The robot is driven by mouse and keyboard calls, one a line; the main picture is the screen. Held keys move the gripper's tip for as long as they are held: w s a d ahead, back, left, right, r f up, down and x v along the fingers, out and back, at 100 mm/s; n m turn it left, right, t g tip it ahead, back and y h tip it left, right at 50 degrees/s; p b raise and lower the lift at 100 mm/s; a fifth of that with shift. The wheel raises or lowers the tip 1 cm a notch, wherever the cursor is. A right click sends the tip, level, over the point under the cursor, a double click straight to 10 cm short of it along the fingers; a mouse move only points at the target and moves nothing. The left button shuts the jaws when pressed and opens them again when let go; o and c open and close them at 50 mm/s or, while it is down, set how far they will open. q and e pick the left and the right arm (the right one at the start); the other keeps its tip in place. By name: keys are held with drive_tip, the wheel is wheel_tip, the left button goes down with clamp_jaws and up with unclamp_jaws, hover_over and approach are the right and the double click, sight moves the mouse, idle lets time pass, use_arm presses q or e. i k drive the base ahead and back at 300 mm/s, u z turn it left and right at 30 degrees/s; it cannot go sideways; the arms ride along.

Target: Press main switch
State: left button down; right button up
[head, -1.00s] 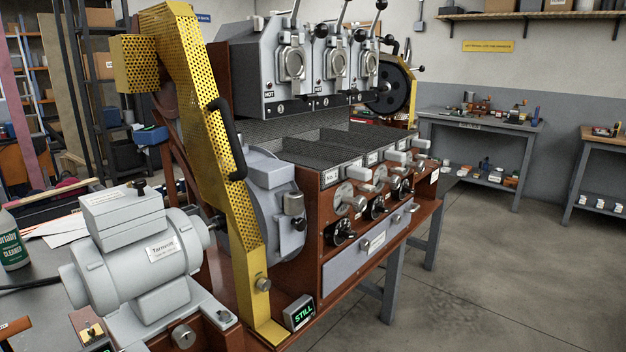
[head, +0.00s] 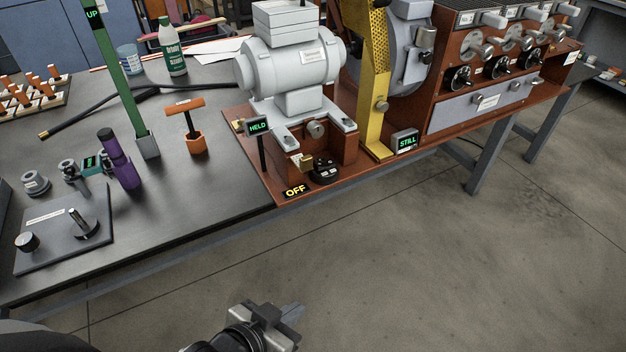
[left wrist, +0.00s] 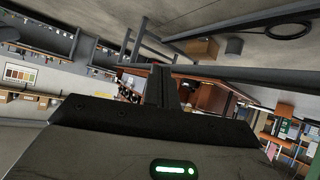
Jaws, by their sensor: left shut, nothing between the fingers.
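A black round switch (head: 325,170) sits on the red-brown base plate (head: 262,165) below the grey motor (head: 290,70). A small sign reading OFF (head: 296,190) is at its front left, and I take this to be the main switch. My left gripper (head: 290,313) is at the bottom of the head view, over the floor, in front of the bench and well apart from the switch. Its fingers are shut and empty. They also show in the left wrist view (left wrist: 161,86), where I cannot make out the switch. My right gripper is in neither view.
A sign reading HELD (head: 258,126) stands left of the switch, and a sign reading STILL (head: 406,141) stands right of it beside the yellow guard (head: 376,90). Tools stand on the dark bench (head: 215,205) at left. The floor in front is clear.

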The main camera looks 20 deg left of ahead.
sight(320, 166)
drive_tip(key=z, duration=0.7)
drive_tip(key=i, duration=0.7)
drive_tip(key=u, duration=0.7)
